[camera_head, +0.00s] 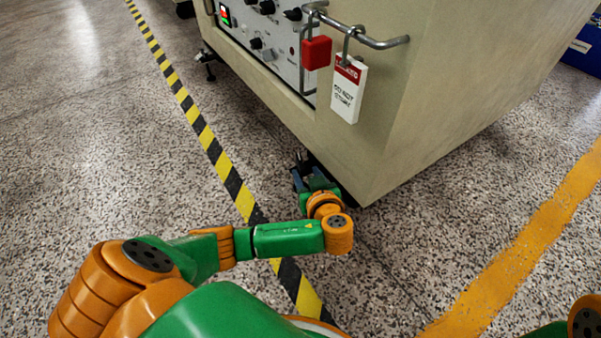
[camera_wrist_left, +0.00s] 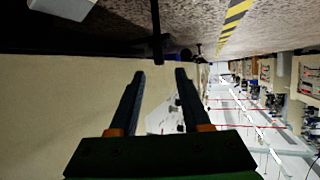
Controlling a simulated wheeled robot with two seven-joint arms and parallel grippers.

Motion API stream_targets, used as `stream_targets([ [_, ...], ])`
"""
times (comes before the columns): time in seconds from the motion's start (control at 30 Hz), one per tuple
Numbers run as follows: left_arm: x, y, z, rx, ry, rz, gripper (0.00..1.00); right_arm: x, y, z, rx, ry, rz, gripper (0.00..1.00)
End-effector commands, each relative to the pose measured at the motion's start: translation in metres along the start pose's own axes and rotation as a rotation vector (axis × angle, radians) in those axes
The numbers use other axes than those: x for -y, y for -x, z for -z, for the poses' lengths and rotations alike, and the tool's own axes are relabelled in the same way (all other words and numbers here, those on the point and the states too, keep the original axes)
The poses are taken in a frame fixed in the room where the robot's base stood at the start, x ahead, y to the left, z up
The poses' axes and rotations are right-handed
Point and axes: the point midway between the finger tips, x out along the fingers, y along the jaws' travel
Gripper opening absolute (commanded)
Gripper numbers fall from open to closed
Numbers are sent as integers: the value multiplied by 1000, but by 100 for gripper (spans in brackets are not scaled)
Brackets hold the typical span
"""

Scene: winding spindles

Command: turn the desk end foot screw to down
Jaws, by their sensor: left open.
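The machine cabinet (camera_head: 400,100) is a beige box standing just off the floor. My left gripper (camera_head: 301,163) is low at the cabinet's near bottom edge, close to its front corner. In the left wrist view, which looks upside down, its two dark fingers (camera_wrist_left: 160,73) are apart with nothing between them. A dark upright foot screw with a short crossbar (camera_wrist_left: 157,42) stands just beyond the fingertips, roughly in line with the gap and not touching them. In the head view this near foot is hidden by the gripper and cabinet. My right gripper is out of view.
Another foot (camera_head: 208,65) shows at the cabinet's far end. A red padlock (camera_head: 317,52) and a white tag (camera_head: 347,90) hang from the front rail. Yellow-black tape (camera_head: 205,135) and an orange stripe (camera_head: 530,240) mark the open speckled floor. A blue box (camera_head: 585,48) stands at right.

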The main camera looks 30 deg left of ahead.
Motion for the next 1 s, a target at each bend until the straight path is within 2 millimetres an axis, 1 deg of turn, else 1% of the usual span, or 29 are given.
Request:
stream_targets([
  [0.03, 0, -5, -2, -14, 11, 2, 48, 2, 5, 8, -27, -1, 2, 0],
  [0.1, 0, -15, -2, -20, 18, 5, 48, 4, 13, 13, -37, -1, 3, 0],
  [0.3, 1, -56, -2, -17, 16, 6, 48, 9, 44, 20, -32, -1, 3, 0],
  [0.4, 0, -68, 0, -16, 15, 4, 48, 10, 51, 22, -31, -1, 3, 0],
  [0.5, 0, -72, 2, -12, 15, 3, 48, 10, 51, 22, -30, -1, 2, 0],
  [0.67, 0, -71, 4, -11, 14, 2, 48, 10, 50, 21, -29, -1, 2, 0],
  [0.7, 0, -71, 4, -11, 14, 2, 45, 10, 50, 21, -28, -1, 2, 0],
  [0.77, 0, -71, 4, -11, 14, 2, 29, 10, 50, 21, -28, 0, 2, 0],
  [0.8, 0, -71, 4, -11, 14, 2, 18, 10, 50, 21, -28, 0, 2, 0],
  [0.87, 0, -71, 4, -11, 14, 2, 2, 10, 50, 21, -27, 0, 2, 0],
  [0.9, 0, -71, 4, -11, 14, 2, 0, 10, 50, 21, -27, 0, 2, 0],
  [1.0, 0, -71, 4, -10, 14, 2, 0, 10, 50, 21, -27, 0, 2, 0],
])
